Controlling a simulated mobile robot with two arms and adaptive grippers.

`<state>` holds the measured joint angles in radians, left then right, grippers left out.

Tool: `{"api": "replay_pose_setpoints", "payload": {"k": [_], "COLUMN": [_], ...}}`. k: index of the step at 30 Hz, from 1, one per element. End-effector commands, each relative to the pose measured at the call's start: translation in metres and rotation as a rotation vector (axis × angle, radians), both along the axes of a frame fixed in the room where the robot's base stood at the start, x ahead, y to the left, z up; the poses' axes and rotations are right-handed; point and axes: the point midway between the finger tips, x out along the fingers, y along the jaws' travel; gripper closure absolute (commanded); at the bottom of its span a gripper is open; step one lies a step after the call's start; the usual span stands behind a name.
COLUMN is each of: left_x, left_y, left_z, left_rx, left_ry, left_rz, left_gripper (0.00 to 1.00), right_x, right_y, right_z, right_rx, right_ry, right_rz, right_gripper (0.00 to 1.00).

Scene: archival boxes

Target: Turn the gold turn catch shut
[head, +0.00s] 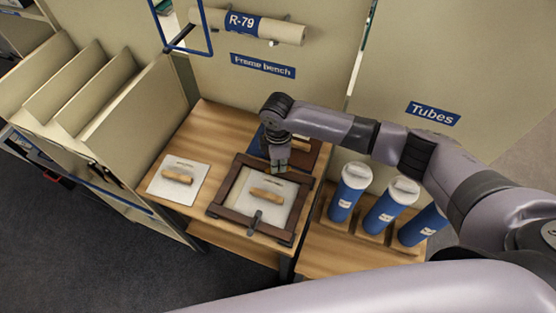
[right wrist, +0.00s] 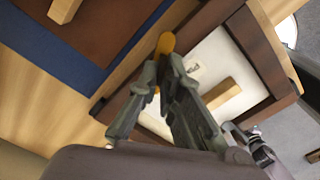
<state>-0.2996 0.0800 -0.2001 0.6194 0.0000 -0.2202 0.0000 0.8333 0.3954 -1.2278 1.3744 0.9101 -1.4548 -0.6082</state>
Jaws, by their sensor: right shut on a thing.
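The gold turn catch (right wrist: 166,43) shows in the right wrist view, with its rounded end sticking out between my fingertips. My right gripper (right wrist: 160,72) is shut on it at the frame's far rail. In the head view my right gripper (head: 279,166) comes down there and hides the catch. The dark wooden frame (head: 227,190) lies flat on the bench around a pale panel (head: 283,188) with a wooden handle (head: 266,195). A dark grey catch (head: 255,221) sits on the near rail, pointing across it. I cannot tell the gold catch's exact angle. My left gripper is not in view.
A loose pale panel (head: 159,186) with a wooden handle lies left of the frame. A brown board with a blue border (right wrist: 92,78) lies behind it. Several blue tubes (head: 348,192) stand at the right. Upright dividers (head: 130,120) stand at the left.

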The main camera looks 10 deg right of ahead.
Motion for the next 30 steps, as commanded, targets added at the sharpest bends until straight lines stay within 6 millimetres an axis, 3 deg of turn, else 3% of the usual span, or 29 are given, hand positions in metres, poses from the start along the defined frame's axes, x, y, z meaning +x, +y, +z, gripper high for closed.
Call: {"api": "replay_pose_setpoints", "payload": {"k": [30], "left_x": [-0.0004], "left_y": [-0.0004], "left_z": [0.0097], "left_rx": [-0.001], "left_ry": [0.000], "left_rz": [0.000], "left_gripper": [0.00], "right_x": [0.0012], "right_y": [0.0001], "right_z": [0.0008], "right_rx": [0.000], "right_ry": [-0.003], "right_rz": [0.903], "right_gripper": [1.00]}}
